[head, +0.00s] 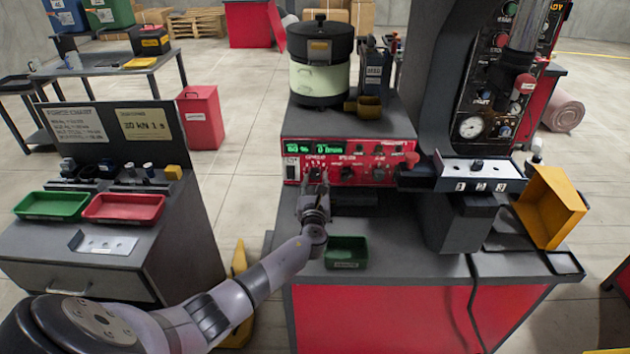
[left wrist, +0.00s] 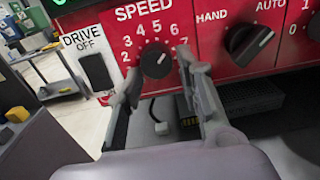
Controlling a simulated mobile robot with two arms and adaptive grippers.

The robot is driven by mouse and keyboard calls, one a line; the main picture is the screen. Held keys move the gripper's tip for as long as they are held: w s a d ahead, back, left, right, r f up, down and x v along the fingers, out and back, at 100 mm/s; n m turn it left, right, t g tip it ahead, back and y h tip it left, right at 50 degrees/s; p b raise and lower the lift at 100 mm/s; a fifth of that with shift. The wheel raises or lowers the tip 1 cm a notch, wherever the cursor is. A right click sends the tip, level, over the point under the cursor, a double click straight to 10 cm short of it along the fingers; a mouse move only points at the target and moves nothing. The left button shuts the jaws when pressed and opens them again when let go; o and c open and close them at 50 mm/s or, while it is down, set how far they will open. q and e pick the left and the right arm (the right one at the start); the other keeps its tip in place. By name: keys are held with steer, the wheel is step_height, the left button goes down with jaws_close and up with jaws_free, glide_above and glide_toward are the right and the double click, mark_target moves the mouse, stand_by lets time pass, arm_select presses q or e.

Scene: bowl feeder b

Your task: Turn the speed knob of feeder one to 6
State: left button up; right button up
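The speed knob (left wrist: 157,62) is round and black, on the red front panel (left wrist: 215,55) under the word SPEED, with numbers in an arc around it. Its small white mark points up and to the right, roughly towards 6 or 7; I cannot read it exactly. My left gripper (left wrist: 160,68) is open, one finger at the knob's lower left and one at its right. Whether either touches it is unclear. In the head view my left gripper (head: 314,188) is in front of the control box (head: 375,174), partly hiding its left side. My right gripper is out of view.
A black DRIVE OFF switch (left wrist: 96,72) is left of the knob and a HAND/AUTO selector (left wrist: 248,40) right of it. The bowl feeder (head: 320,80) stands above the box. A green tray (head: 346,252) lies below my gripper. A press (head: 437,90) stands to the right.

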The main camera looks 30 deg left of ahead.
arm_select(q)
steer(key=shift+o, duration=1.2)
steer(key=shift+a+r, duration=0.1)
steer(key=shift+r, duration=0.15)
steer(key=v, duration=1.2)
steer(key=shift+w+f, duration=0.1)
